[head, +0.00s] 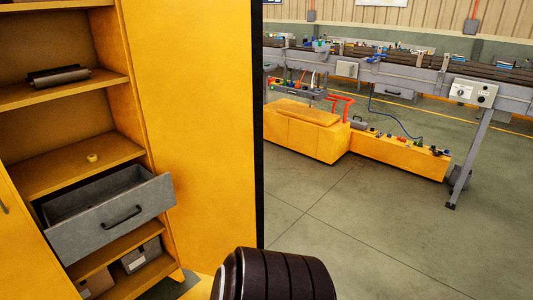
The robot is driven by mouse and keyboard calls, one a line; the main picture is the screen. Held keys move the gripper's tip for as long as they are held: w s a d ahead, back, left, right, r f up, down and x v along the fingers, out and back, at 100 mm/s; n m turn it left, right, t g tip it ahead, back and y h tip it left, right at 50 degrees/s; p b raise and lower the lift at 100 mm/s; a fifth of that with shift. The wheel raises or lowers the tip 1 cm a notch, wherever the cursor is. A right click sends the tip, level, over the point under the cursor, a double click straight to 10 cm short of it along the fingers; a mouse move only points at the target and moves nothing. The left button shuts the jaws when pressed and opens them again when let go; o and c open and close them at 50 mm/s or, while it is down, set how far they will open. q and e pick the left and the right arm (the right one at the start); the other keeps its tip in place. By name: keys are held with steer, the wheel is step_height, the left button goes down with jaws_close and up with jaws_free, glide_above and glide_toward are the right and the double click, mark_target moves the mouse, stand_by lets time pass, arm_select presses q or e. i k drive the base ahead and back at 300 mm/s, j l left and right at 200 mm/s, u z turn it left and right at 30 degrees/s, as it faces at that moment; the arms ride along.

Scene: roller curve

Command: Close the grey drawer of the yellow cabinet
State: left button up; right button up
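The yellow cabinet (190,100) stands open at the left, with a tall door panel swung out on its right side. Its grey drawer (135,215) is pulled out below the middle shelf. The drawer has a black bar handle (121,217) on its front, and the visible part of its inside looks empty. Part of another yellow door (25,245) shows at the lower left, in front of the drawer's left side. A dark ribbed part at the bottom middle looks like part of my own body. Neither of my grippers is in view.
A dark roller-like object (58,76) lies on the upper shelf and a small yellow ring (92,158) on the shelf above the drawer. A conveyor (420,78) and a low yellow bench (310,135) stand behind.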

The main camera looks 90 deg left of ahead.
mark_target(122, 201)
steer(key=u, duration=3.75)
